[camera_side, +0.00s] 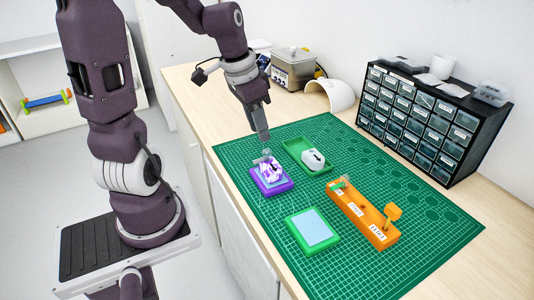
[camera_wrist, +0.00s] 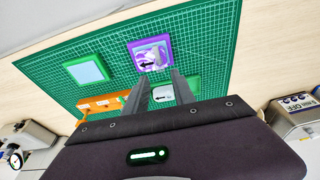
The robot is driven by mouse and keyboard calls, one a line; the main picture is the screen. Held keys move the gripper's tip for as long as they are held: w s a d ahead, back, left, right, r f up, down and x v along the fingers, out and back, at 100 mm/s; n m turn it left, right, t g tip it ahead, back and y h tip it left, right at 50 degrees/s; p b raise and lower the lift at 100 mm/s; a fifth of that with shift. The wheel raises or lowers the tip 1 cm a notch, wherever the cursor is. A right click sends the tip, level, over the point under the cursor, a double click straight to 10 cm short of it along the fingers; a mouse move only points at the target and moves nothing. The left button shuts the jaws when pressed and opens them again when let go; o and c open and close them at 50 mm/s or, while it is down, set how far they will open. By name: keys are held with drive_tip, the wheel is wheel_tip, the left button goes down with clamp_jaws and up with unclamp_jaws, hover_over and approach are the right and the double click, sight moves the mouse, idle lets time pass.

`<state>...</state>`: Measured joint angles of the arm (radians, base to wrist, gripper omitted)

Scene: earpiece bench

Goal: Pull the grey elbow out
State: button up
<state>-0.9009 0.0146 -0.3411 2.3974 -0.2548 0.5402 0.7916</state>
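A white earpiece (camera_side: 271,171) with dark marks sits on the purple stand (camera_side: 271,187); it also shows in the wrist view (camera_wrist: 152,52). A small grey piece (camera_side: 263,159), which looks like the grey elbow, shows at the earpiece's upper left, just under my fingers. My gripper (camera_side: 264,148) points down close above it. In the wrist view my two fingers (camera_wrist: 161,77) are apart with nothing seen between them, and the earpiece lies beyond their tips. I cannot tell whether a finger touches the elbow.
A green tray (camera_side: 294,144) holds a white piece with a black arrow (camera_side: 313,160). An orange rack (camera_side: 364,218) with labelled slots stands right. A green stand with a pale blue top (camera_side: 313,227) is in front. A drawer cabinet (camera_side: 425,125) stands behind. The mat's front right is clear.

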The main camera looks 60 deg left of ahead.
sight(266, 151)
drive_tip(key=x, duration=0.6)
drive_tip(key=shift+f, duration=0.35)
drive_tip(key=shift+c, duration=0.2)
clamp_jaws()
idle(0.9)
drive_tip(key=w+v, duration=0.2)
drive_tip(key=v, duration=0.7)
drive_tip(key=shift+r, duration=0.2)
idle(0.7)
drive_tip(key=shift+w, duration=0.1)
